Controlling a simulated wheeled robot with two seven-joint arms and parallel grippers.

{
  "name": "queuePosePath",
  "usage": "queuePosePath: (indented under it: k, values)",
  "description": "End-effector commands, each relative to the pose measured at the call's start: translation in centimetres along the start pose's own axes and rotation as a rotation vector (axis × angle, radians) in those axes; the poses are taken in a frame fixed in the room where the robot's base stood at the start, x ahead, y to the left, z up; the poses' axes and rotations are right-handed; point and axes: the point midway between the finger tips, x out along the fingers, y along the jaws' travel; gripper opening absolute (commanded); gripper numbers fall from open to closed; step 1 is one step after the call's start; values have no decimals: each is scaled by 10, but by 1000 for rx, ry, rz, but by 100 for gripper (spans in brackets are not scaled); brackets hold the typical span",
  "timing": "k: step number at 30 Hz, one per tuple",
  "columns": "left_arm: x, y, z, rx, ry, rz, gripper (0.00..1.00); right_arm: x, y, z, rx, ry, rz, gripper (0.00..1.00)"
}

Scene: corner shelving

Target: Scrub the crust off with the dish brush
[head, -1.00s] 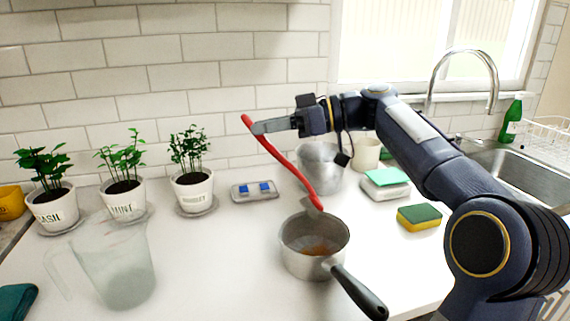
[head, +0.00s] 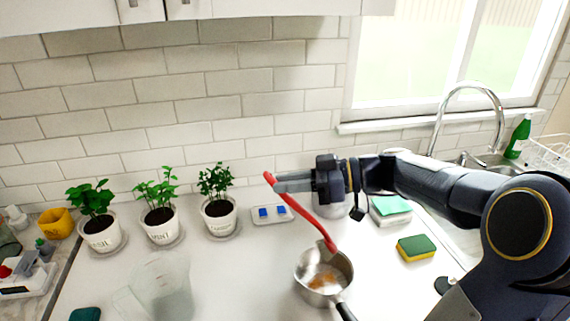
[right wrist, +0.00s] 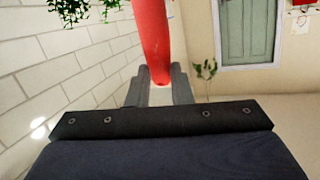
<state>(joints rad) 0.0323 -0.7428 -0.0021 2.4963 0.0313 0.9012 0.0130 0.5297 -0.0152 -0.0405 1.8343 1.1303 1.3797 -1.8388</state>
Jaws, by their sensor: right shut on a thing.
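The red dish brush (head: 307,215) is in my right gripper (head: 280,183), which is shut on its handle near the upper end. The brush slants down to the right, and its lower end is at the back of the metal saucepan (head: 301,274). I cannot tell whether it touches the pan. A brown-orange crust (head: 322,282) shows on the pan's bottom. In the right wrist view the red handle (right wrist: 152,35) stands between the fingers (right wrist: 160,90). My left gripper is not in view.
Three potted herbs stand along the wall, including the middle pot (head: 162,227). A clear jug (head: 163,290) stands left of the pan. A yellow-green sponge (head: 416,248) lies to its right. A small tray (head: 272,222) with blue pieces is behind. The tap (head: 468,90) is at the back right.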

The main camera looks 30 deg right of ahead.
Motion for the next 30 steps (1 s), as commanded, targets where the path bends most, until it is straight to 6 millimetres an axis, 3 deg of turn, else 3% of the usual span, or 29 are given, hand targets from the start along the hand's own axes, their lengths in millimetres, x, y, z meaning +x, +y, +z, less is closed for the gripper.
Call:
queuePosePath:
  k: [21,30]
  values:
    - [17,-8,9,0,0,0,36,11,7,60,5,1,0,0]
    - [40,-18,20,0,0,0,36,15,10,80,0,1,1,0]
